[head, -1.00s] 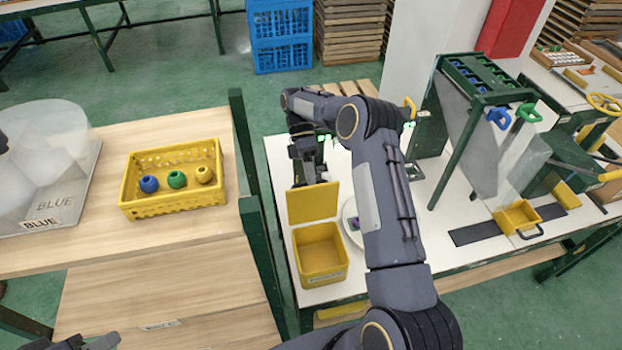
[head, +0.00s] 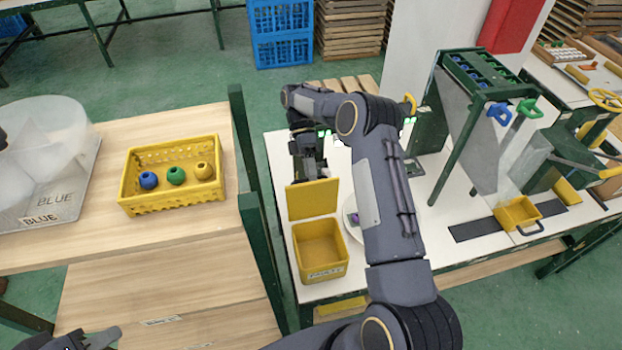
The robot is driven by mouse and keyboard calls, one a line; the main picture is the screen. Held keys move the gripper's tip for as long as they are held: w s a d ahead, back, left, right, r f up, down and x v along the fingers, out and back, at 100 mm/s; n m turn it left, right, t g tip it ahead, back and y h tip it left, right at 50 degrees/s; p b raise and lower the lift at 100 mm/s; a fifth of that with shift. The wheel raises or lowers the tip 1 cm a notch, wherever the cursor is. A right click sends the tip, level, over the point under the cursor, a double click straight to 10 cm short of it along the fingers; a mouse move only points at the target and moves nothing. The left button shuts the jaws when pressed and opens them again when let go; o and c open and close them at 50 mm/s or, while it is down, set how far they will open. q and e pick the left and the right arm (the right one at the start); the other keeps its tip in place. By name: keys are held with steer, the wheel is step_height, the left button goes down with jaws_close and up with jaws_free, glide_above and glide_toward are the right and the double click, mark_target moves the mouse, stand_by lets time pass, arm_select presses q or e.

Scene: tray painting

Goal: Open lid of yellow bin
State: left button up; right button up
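The yellow bin (head: 321,270) stands on the white table, with a label on its front. Its lid (head: 313,200) stands up along the bin's back edge, and the inside looks empty. My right gripper (head: 309,177) is just behind the raised lid, pointing down. Its fingertips are partly hidden, so I cannot tell whether it touches the lid or is open. My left gripper (head: 95,340) is at the lower left edge, far from the bin and partly cut off.
A white plate (head: 351,224) with a small purple item is right of the bin, partly behind my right arm. A yellow basket (head: 172,207) with three coloured pieces sits on the wooden table. Green posts (head: 262,245) stand between the tables. A green rack (head: 485,90) is at right.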

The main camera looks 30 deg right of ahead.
steer(key=s+a+r+b, duration=0.2)
steer(key=s+a+r, duration=0.1)
steer(key=s+r, duration=0.3)
steer(key=s+a+r+b, duration=0.2)
steer(key=s+a+r, duration=0.1)
steer(key=s+r, duration=0.3)
steer(key=shift+s+a+r+b, duration=0.25)
steer(key=shift+a+r+b, duration=0.1)
steer(key=shift+b, duration=0.05)
